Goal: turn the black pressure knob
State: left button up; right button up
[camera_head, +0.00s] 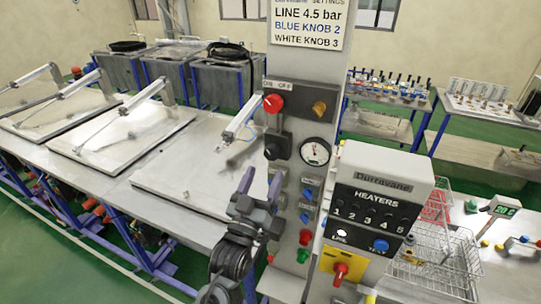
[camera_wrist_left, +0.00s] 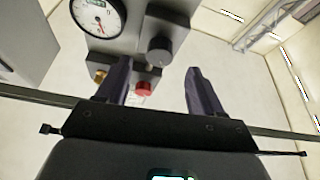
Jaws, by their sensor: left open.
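The black pressure knob (camera_head: 277,146) is on the front of the grey column, below a red knob (camera_head: 273,103) and left of the round gauge (camera_head: 315,152). In the left wrist view the black knob (camera_wrist_left: 159,51) shows beyond the fingertips, roughly between them across the picture. The gauge (camera_wrist_left: 98,15) is to its left there, and the red knob (camera_wrist_left: 143,89) is seen between the fingers. My left gripper (camera_head: 262,178) points up below the black knob, open and empty. Its two dark fingers (camera_wrist_left: 157,69) stand apart, clear of the knob. My right gripper is out of view.
Blue knobs (camera_head: 306,193) and a green button (camera_head: 303,256) sit on the column near my left gripper. The heaters panel (camera_head: 373,205) stands to the right. A bench with flat metal lids (camera_head: 165,182) and cylinders extends left. Wire baskets (camera_head: 440,262) lie at right.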

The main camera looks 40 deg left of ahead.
pick_arm(q)
jog(key=shift+p+x, duration=0.95)
jog(key=shift+x, duration=2.15)
jog(key=c, duration=1.1)
jog(key=shift+o, duration=0.2)
jog(key=shift+m+h, duration=0.5)
jog(key=shift+m, duration=0.4)
jog(key=o, duration=1.1)
jog(key=shift+t, duration=0.3)
jog(key=shift+c, duration=0.2)
jog(key=shift+s+f, duration=0.1)
jog(key=shift+s+d+f, duration=0.1)
jog(key=shift+s+f, duration=0.1)
jog(key=shift+s, duration=0.05)
jog(key=b, duration=0.4)
send_near(271, 158)
jog(key=shift+s+d+f, duration=0.1)
jog(key=shift+s+f, duration=0.1)
jog(key=shift+s, duration=0.35)
